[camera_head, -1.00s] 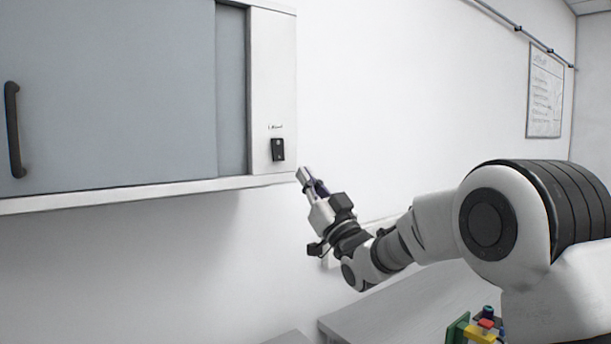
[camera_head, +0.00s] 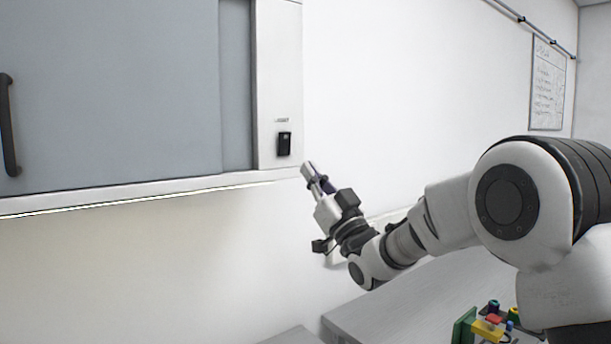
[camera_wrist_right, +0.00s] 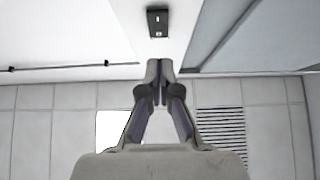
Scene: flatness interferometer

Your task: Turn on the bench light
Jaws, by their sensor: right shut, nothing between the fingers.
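The bench light's black rocker switch (camera_head: 284,144) sits on the white end panel of the wall cabinet, under a small label. It also shows at the top of the right wrist view (camera_wrist_right: 158,22). A bright lit strip (camera_head: 130,203) runs along the cabinet's lower edge, and the wall below glows warm. My right gripper (camera_head: 308,170) is shut and empty, a little below and to the right of the switch, apart from it. In the right wrist view its fingertips (camera_wrist_right: 159,66) meet below the switch. My left gripper is not in view.
The wall cabinet (camera_head: 110,90) has a grey sliding door with a dark handle (camera_head: 9,125). A pale bench (camera_head: 400,300) lies below, with a green, yellow and red item (camera_head: 488,325) near my right arm. A framed sheet (camera_head: 547,85) hangs on the wall.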

